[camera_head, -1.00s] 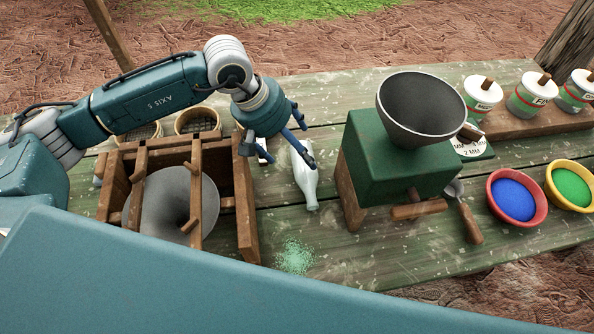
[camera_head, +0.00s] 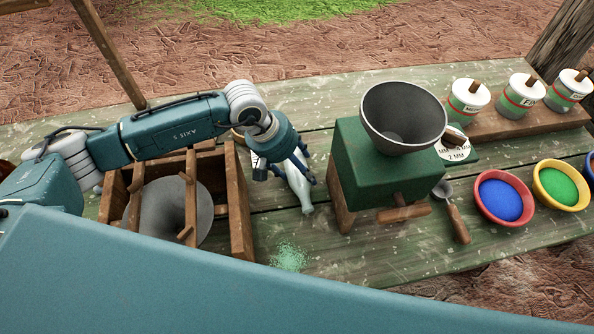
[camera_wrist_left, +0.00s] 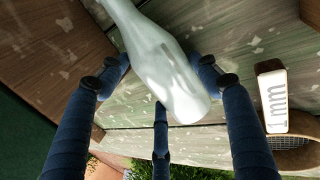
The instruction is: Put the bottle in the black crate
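The bottle (camera_head: 300,188), pale and glassy, lies on the wooden table between the wooden frame and the green grinder. In the left wrist view the bottle (camera_wrist_left: 165,65) runs slantwise between the fingers. My left gripper (camera_head: 288,168) is over the bottle, with its fingers partly hiding it. In the wrist view the left gripper (camera_wrist_left: 163,72) is open, with fingers spread on both sides of the bottle and a third below it. I cannot tell if any finger touches it. The black crate does not show in these frames. My right gripper is not in view.
A wooden frame (camera_head: 240,215) with a grey funnel (camera_head: 168,212) stands close left of the bottle. The green grinder (camera_head: 375,165) stands close right. Green powder (camera_head: 290,256) lies in front. Bowls, jars and a scoop (camera_head: 458,222) are further right. A "1mm" block (camera_wrist_left: 272,95) lies near the gripper.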

